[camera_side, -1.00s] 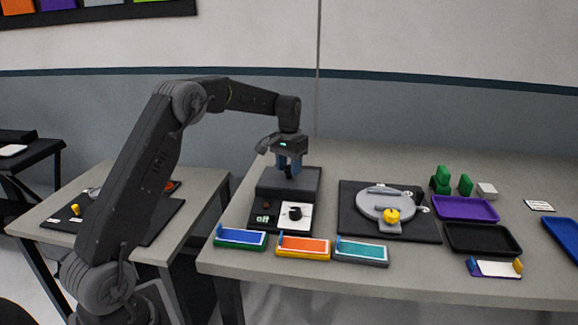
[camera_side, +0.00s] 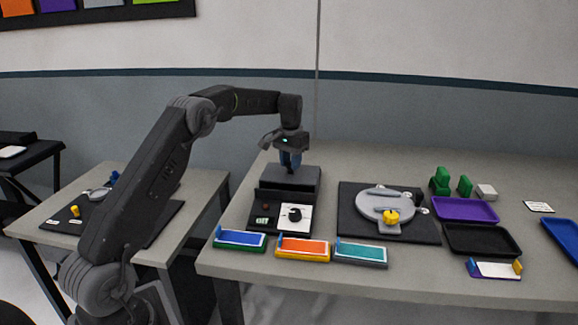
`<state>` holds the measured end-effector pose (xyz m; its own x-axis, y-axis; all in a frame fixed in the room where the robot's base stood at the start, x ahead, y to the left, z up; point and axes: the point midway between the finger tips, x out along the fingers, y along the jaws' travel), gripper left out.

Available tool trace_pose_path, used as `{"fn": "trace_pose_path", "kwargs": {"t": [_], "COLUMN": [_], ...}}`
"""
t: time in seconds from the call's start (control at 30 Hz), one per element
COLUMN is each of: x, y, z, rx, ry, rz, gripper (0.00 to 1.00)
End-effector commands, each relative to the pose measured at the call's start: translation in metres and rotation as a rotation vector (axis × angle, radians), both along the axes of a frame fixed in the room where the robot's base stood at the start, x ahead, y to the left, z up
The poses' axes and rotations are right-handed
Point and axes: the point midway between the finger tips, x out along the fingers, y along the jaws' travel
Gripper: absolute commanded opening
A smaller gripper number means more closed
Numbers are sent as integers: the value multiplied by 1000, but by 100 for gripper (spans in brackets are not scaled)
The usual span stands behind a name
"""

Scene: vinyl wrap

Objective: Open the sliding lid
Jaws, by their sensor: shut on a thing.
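A dark machine (camera_side: 263,229) stands near the left end of the main table, with a white panel and a black knob (camera_side: 294,214) at its front. A grey sliding lid (camera_side: 300,182) covers the rear part of its top. A darker strip (camera_side: 283,197) shows just in front of the lid. My gripper (camera_side: 290,168) points down over the lid, its blue fingers shut on it. The exact part gripped is hidden between the fingers.
Three coloured trays, one with an orange top (camera_side: 303,246), line the front edge. A black board (camera_side: 350,222) with a grey round device (camera_side: 385,204) stands to the right. A purple tray (camera_side: 465,208) and black tray (camera_side: 480,240) lie further right. Table behind is clear.

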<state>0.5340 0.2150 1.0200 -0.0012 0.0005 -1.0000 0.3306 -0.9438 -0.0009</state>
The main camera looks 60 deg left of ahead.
Motion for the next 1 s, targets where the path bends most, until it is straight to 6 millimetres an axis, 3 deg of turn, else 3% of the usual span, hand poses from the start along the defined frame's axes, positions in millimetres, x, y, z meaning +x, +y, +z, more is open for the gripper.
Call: {"fn": "trace_pose_path", "kwargs": {"t": [0.4, 0.97, 1.0], "x": [29, 34, 34], "y": [26, 32, 32], "z": [1, 1, 2], "rx": [-2, -1, -1], "ry": [-5, -8, -8], "rz": [0, -2, -2], "gripper": [0, 0, 32]}}
